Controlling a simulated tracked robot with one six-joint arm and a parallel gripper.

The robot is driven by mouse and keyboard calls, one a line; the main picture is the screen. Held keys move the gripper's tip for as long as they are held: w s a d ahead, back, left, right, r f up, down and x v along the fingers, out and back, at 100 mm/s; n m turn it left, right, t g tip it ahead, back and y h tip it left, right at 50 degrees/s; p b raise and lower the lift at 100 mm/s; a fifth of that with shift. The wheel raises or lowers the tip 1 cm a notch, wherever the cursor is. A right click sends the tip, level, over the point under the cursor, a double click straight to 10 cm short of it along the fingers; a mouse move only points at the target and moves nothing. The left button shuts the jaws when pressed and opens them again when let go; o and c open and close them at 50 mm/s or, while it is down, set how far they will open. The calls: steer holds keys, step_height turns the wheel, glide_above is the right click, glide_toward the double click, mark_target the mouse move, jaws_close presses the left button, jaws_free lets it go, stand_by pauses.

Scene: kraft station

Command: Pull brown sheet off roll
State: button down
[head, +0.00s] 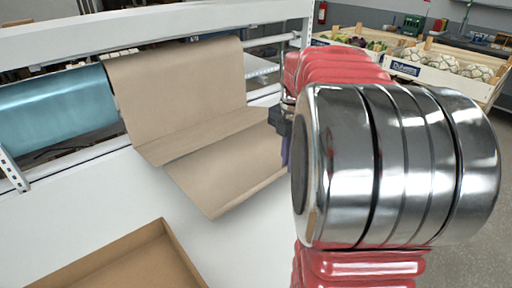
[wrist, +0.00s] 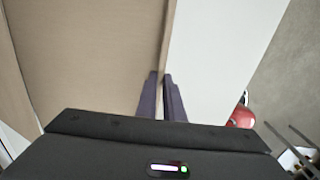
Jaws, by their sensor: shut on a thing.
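The brown sheet (head: 228,165) hangs from the brown roll (head: 180,85) on the rack and lies out over the white table, with a crease across it and a pointed corner toward the front. In the wrist view the brown sheet (wrist: 85,55) fills the left side. My gripper (wrist: 160,78) is shut on the sheet's edge, its two purple fingers on either side of it. In the head view my gripper (head: 286,150) is at the sheet's right edge, mostly hidden behind my red and chrome arm.
A blue-teal roll (head: 58,103) hangs left of the brown one. An open cardboard box (head: 120,262) stands at the table's front left. Produce crates (head: 440,72) stand beyond at the right. The white table (head: 75,205) is bare between box and rolls.

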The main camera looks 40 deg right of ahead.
steer(key=shift+s, duration=0.75)
steer(key=shift+s+r, duration=0.15)
steer(key=shift+s, duration=1.05)
steer(key=shift+s+r, duration=0.1)
steer(key=shift+s, duration=1.1)
steer(key=shift+d, duration=0.1)
steer(key=shift+s+r, duration=0.15)
steer(key=shift+s, duration=2.45)
steer(key=shift+s+d+r, duration=0.1)
steer(key=shift+s+r, duration=0.05)
steer(key=shift+s, duration=1.05)
steer(key=shift+s+r, duration=0.1)
steer(key=shift+s, duration=1.1)
steer(key=shift+r, duration=0.1)
